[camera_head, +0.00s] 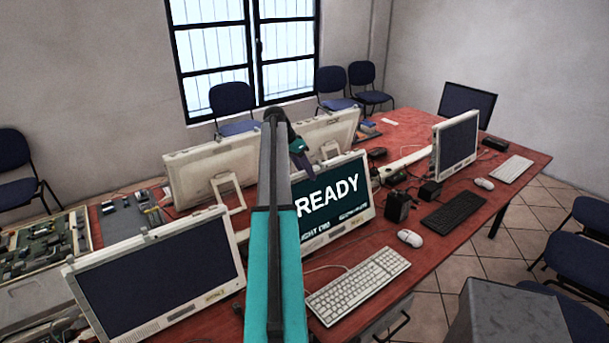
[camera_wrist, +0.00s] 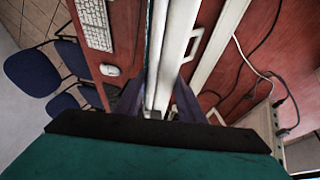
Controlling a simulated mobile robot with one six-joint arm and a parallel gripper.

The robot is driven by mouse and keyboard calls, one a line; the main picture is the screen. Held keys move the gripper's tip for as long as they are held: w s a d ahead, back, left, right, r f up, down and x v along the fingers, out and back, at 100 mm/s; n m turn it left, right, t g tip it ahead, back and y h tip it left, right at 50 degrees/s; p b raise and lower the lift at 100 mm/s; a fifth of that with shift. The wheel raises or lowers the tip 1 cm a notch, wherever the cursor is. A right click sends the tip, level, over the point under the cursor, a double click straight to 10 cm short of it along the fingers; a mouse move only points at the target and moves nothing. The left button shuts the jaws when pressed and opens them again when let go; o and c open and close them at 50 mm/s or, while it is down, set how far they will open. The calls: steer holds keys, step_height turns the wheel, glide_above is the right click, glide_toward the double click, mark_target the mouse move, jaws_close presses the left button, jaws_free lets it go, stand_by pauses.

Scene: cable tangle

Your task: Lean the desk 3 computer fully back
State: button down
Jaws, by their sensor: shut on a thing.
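A white all-in-one computer (camera_head: 333,202) stands on the red desk, its lit screen reading READY. My teal arm hides its left part, and I cannot read a desk number on it. My gripper (camera_head: 300,152) is at its top edge. In the wrist view, the two dark fingers of my gripper (camera_wrist: 158,102) are shut on either side of the computer's white edge (camera_wrist: 163,60). The screen looks tilted back somewhat; how far it leans is hard to tell.
A dark-screened computer (camera_head: 160,272) stands to the left, and another (camera_head: 456,141) to the right. Two computers seen from behind, one a white-backed computer (camera_head: 205,168), stand close behind. A white keyboard (camera_head: 357,285) and mouse (camera_head: 410,238) lie in front. Black boxes (camera_head: 398,206) and cables crowd the right side.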

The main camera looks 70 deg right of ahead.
steer(key=shift+w+d+f, duration=0.1)
steer(key=shift+w, duration=0.25)
steer(key=c, duration=1.3)
jaws_free()
steer(key=shift+f, duration=0.1)
steer(key=shift+w+d+f, duration=0.1)
steer(key=shift+d, duration=0.05)
steer(key=shift+r, duration=0.25)
steer(key=b+v, duration=0.4)
steer(key=v, duration=0.9)
steer(key=shift+r, duration=0.25)
steer(key=shift+r, duration=0.1)
